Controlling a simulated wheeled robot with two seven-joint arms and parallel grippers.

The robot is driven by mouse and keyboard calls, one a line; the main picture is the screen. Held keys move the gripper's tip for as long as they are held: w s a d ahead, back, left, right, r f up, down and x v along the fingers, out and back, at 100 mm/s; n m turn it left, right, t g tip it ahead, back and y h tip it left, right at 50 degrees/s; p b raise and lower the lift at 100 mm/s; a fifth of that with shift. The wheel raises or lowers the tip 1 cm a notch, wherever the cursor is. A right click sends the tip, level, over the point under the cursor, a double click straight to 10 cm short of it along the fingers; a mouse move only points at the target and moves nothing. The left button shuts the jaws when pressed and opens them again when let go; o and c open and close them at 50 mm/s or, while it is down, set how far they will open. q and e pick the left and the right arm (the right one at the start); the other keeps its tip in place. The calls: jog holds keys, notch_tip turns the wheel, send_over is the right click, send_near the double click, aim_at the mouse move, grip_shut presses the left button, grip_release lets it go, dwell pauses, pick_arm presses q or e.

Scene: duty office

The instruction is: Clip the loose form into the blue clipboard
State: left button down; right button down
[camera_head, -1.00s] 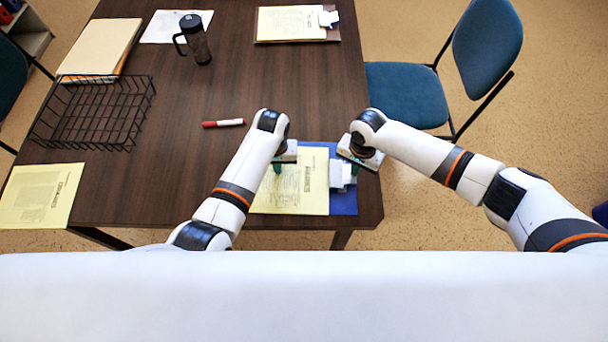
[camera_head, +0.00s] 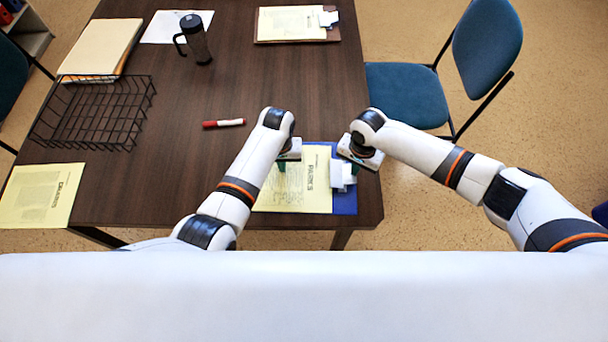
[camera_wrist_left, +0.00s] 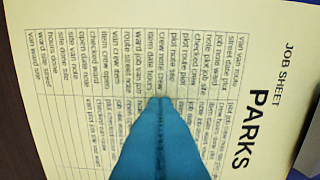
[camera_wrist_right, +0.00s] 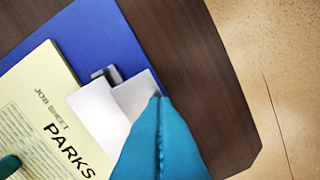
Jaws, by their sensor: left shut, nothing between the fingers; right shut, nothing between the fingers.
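The blue clipboard (camera_head: 345,202) lies at the table's front right corner, its clip (camera_wrist_right: 106,76) toward the right. The loose form (camera_head: 300,196), a yellow sheet headed "JOB SHEET PARKS", lies over the clipboard's left part, its headed edge near the clip's white plates (camera_wrist_right: 98,112). My arms partly hide the form and clipboard in the head view.
A red and white marker (camera_head: 223,123), a black wire tray (camera_head: 95,115), a dark mug (camera_head: 196,42) and another yellow form (camera_head: 40,195) are on the table. A brown clipboard (camera_head: 262,41) lies at the back. A blue chair (camera_head: 405,95) stands at right.

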pick_arm(q)
jog(key=shift+d+f, duration=0.15)
jog(key=shift+d, duration=0.1)
pick_arm(e)
jog(key=shift+s+f, duration=0.1)
pick_arm(q)
jog(key=shift+w+d, duration=0.1)
jog(key=shift+d, duration=0.25)
dwell(0.4)
jog(key=shift+w+r, duration=0.1)
jog(key=shift+r, duration=0.15)
jog(key=shift+d+r, duration=0.1)
jog(key=shift+r, duration=0.9)
